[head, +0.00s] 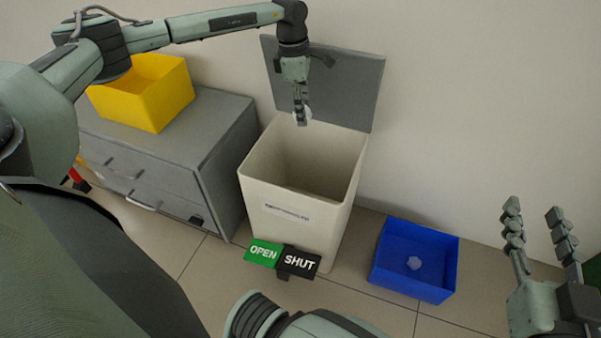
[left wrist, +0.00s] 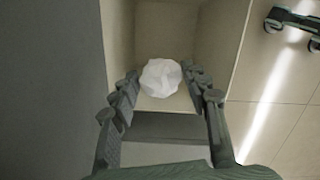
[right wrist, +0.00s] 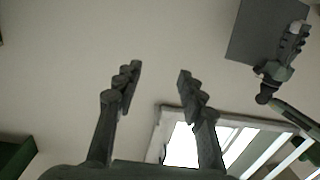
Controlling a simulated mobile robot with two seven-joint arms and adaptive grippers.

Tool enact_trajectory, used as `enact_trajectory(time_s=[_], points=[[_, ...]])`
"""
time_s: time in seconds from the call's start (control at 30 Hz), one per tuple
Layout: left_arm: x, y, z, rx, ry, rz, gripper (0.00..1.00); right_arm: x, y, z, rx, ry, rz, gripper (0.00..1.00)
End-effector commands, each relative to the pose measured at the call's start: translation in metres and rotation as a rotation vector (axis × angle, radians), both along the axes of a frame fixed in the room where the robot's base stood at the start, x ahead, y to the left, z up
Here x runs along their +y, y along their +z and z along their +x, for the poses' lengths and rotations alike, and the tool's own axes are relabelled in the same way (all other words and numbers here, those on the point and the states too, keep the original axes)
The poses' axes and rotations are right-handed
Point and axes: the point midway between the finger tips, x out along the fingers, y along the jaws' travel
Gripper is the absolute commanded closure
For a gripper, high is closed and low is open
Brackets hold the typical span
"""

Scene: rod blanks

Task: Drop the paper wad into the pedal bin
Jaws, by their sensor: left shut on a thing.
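The paper wad is white and crumpled; it shows between my left fingers in the left wrist view (left wrist: 160,78). My left gripper (head: 302,117) is shut on it and holds it over the bin's mouth, near the raised lid. The pedal bin (head: 292,222) is a tall cream box, open at the top, with its grey lid (head: 350,85) standing up at the back. A green OPEN pedal (head: 263,254) and a black SHUT pedal (head: 299,262) sit at its front foot. My right gripper (head: 540,228) is open and empty at the far right.
A grey drawer cabinet (head: 208,139) stands to the left, with a yellow box (head: 160,105) on top. The wall is close behind.

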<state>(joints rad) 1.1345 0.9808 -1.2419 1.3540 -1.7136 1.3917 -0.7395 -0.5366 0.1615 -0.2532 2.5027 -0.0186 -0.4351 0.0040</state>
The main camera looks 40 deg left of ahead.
Motion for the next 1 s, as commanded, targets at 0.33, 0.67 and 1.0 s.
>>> enact_trajectory(time_s=[0.33, 0.67, 1.0], points=[[0.000, -0.015, 0.000, -0.001, -0.001, -0.001, 0.66, 0.019, 0.047, -0.008, -0.216, 0.041, 0.107, 0.60], [0.000, -0.034, 0.000, 0.000, -0.001, 0.000, 0.66, 0.022, 0.093, -0.022, -0.465, 0.058, 0.212, 0.60], [0.000, -0.052, 0.000, 0.000, -0.002, 0.000, 0.66, 0.011, 0.124, -0.039, -0.691, 0.050, 0.278, 0.60]])
